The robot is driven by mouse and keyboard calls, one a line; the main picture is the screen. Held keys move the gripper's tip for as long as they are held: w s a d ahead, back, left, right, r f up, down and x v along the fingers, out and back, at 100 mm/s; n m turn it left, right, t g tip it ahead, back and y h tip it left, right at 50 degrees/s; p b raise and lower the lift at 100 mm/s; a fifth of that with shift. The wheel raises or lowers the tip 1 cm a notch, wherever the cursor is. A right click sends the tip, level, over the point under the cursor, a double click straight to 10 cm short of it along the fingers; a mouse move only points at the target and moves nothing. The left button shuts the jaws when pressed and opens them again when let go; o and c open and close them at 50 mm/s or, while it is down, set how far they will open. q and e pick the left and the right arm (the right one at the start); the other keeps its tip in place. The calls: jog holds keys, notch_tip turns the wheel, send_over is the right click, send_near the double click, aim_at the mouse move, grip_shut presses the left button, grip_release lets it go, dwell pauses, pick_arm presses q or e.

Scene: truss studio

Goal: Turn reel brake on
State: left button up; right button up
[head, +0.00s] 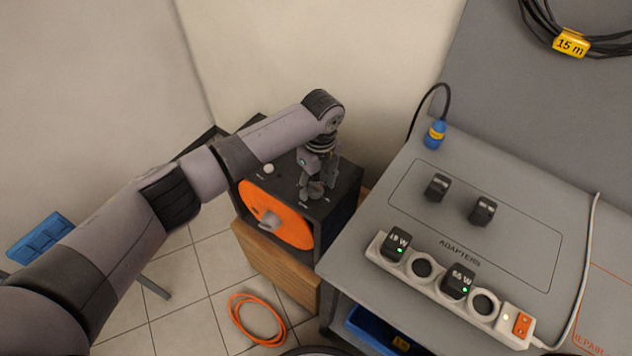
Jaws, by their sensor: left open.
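The orange cable reel (283,222) with a grey hub sits in a dark box (342,205) on a wooden stand, left of the grey table. My left gripper (314,192) points down at the top of this box, its open fingers at or just above the surface. A small dark round part shows between or below the fingers, mostly hidden; I cannot tell whether they touch it. Small pale labels lie near it on the box top. A small white round part (268,168) is on the box top, left of the gripper. My right gripper is not in view.
The grey table (400,290) holds a power strip (424,275) with plugged adapters, two loose black adapters (437,187) and a blue connector (435,135). An orange cable coil (257,318) lies on the tiled floor. A blue object (40,236) stands far left.

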aim_at(318, 185)
pick_arm(q)
notch_tip(318, 185, up, 12)
jog(key=shift+w+d, duration=0.3)
dwell(0.7)
